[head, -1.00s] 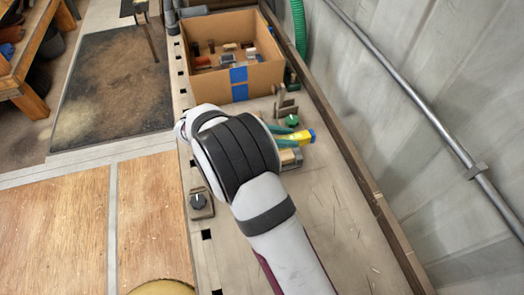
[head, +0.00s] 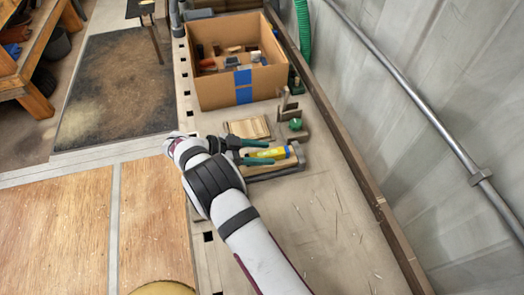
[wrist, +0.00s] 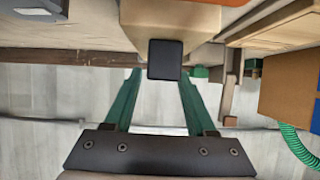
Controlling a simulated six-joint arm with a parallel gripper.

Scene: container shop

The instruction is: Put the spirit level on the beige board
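The spirit level (head: 270,153) is a yellow bar with a blue part near its right end in the head view. My gripper (head: 262,152) has its two green fingers on either side of it. In the wrist view the fingers (wrist: 160,78) close in on a dark square end (wrist: 164,60), which looks like the level's end. The level appears held just above a wooden block or rest (head: 280,170); any gap below is unclear. The beige board (head: 248,128) lies flat on the bench just behind the gripper, with nothing on it.
A cardboard box (head: 215,94) with several items stands behind the board. A metal bracket-like stand (head: 284,106) and a green knob (head: 295,124) are right of the board. A wooden rail (head: 345,150) runs along the wall. The front bench is clear.

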